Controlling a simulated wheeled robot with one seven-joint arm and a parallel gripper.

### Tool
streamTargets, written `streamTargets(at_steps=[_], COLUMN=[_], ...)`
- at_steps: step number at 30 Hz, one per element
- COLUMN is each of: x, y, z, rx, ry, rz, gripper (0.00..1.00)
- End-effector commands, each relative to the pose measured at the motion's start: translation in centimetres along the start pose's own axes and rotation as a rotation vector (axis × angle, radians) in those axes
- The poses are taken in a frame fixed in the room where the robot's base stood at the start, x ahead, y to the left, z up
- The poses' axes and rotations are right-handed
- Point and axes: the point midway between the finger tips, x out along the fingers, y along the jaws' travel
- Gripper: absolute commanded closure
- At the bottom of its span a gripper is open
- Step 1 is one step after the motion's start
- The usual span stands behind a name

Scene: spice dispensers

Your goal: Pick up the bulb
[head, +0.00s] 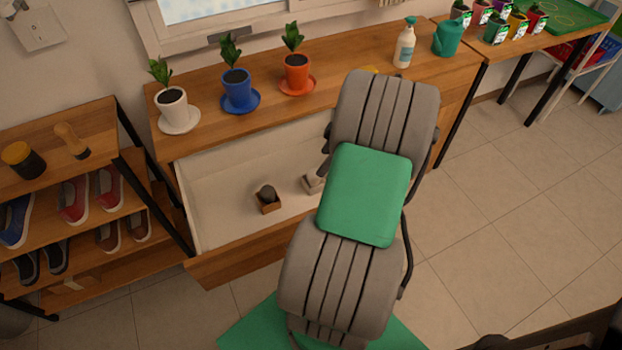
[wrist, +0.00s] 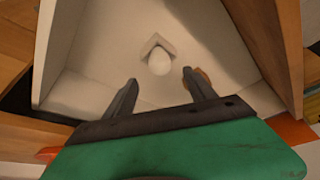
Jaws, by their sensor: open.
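A white, rounded bulb (wrist: 160,62) sits against a small pale angled holder (wrist: 151,43) on the floor of an open, light-lined drawer. In the wrist view my gripper (wrist: 160,93) is open, with the bulb centred ahead of the gap between its fingers and not touching them. In the head view a pale holder (head: 311,183) shows in the drawer (head: 215,205), partly hidden by my arm. A dark round object (head: 268,191) in a brown box (head: 268,206) sits left of it. My gripper is hidden in the head view.
The drawer walls (wrist: 257,40) rise around the gripper. A wooden counter (head: 335,88) above holds white (head: 173,108), blue (head: 237,90) and orange (head: 297,73) pots, a spray bottle (head: 405,45) and a green watering can (head: 448,36). A shoe rack (head: 85,185) stands left.

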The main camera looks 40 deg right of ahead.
Motion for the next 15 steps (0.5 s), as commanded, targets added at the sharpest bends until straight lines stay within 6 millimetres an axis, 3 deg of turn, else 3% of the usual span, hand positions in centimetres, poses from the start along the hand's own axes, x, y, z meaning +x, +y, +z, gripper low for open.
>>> streamTargets(at_steps=[12, 15], x=[6.2, 6.5], y=[0.0, 0.1], z=[0.0, -0.1], rx=[0.000, 0.000], ry=[0.000, 0.000], rz=[-0.004, 0.000], gripper=[0.36, 0.36])
